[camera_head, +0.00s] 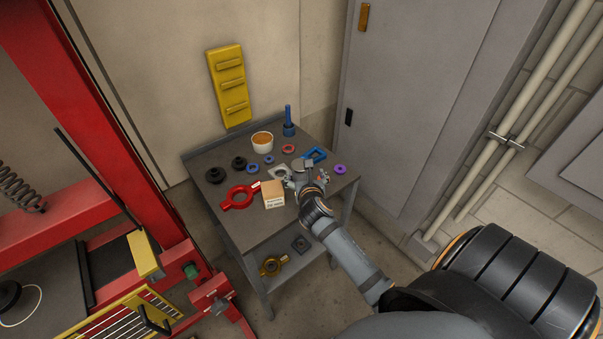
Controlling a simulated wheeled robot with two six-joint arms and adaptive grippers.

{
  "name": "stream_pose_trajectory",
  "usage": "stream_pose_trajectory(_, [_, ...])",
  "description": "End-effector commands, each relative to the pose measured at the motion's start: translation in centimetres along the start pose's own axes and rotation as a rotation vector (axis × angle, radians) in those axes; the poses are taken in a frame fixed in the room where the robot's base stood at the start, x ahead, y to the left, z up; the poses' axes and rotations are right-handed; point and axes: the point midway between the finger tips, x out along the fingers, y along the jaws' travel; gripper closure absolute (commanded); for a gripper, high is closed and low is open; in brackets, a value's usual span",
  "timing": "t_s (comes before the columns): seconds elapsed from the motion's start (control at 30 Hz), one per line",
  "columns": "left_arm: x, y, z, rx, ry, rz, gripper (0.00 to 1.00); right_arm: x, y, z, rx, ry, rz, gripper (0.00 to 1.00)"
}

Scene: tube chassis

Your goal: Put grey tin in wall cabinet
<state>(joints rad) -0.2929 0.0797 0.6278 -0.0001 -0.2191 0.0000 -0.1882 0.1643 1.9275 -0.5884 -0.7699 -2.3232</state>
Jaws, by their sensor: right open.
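My right gripper (300,178) is over the small grey work table (270,228), its arm coming in from the lower right. It is open, low among the small parts on the table top. A small light-grey round thing (298,165) shows just beyond the fingers and may be the grey tin; it is partly hidden, and I cannot tell whether the fingers touch it. A grey wall-mounted box (578,150) at the right edge may be the wall cabinet; it is only partly in view. My left gripper is not in view.
A cardboard box (273,194) and a red ring tool (239,197) lie beside the gripper. A tall grey locker (410,100) stands behind right; a red frame (110,120) is left.

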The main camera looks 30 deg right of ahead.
Motion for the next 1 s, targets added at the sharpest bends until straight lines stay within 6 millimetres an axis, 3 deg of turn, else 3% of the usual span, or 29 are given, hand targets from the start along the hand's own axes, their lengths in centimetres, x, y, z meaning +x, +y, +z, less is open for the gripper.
stream_pose_trajectory(0.13, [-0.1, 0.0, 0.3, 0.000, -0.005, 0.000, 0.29, 2.2, 0.0, 0.0, -0.001, -0.001, 0.000, 0.15])
stream_pose_trajectory(0.37, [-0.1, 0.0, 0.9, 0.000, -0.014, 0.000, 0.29, 3.2, 0.1, -0.1, 0.001, -0.001, -0.001, 0.15])
stream_pose_trajectory(0.63, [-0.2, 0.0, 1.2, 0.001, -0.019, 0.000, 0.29, 7.3, 0.8, -0.5, 0.000, -0.002, 0.000, 0.15])
stream_pose_trajectory(0.9, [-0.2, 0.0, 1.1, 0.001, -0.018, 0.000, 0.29, 7.9, 0.8, -0.5, 0.000, -0.001, 0.001, 0.15])
stream_pose_trajectory(1.0, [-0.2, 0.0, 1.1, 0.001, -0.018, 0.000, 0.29, 7.9, 0.8, -0.5, 0.000, -0.001, 0.001, 0.26])
